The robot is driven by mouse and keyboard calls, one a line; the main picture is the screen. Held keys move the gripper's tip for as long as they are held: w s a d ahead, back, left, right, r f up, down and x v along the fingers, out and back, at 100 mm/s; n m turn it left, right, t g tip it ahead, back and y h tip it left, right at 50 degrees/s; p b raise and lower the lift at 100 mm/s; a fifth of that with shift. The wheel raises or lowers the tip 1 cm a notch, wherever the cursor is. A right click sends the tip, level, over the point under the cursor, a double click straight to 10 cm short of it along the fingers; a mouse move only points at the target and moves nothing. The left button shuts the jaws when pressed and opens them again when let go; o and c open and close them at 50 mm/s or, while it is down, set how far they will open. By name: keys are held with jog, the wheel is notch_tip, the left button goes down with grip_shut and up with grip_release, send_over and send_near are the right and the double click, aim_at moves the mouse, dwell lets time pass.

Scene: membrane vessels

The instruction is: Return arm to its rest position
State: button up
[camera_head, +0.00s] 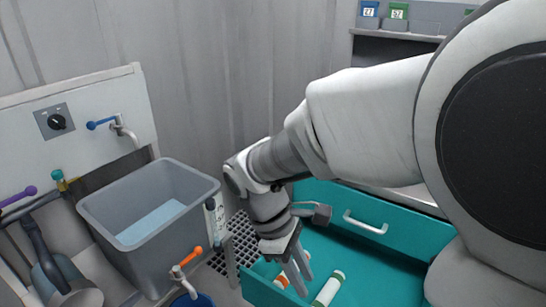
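My arm reaches in from the right, and my gripper (307,285) points down into an open teal drawer (410,235). Its two grey fingers show apart, with nothing visible between them. A white cylindrical vessel with green bands (328,289) lies in the drawer just right of the fingers. A second vessel with orange parts (281,281) lies just left of them, partly hidden by the gripper. I cannot tell whether the fingers touch either vessel.
A grey sink (180,235) with water stands at the left, below a blue-handled tap (119,126). An orange-handled valve (186,262) is near the drawer's left side. Labelled bins (396,17) sit on a shelf at the back right. My arm hides much of the right side.

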jog(key=s+d+r+m+t+y, duration=0.6)
jog(key=d+r+m, duration=0.35)
jog(key=m, duration=0.35)
notch_tip(320, 180, up, 22)
jog(key=t+h+p, duration=0.1)
jog(key=p, duration=1.9)
jog(key=shift+w+a+f+p, duration=0.2)
jog(key=shift+a+p, duration=0.15)
jog(key=shift+a, duration=0.15)
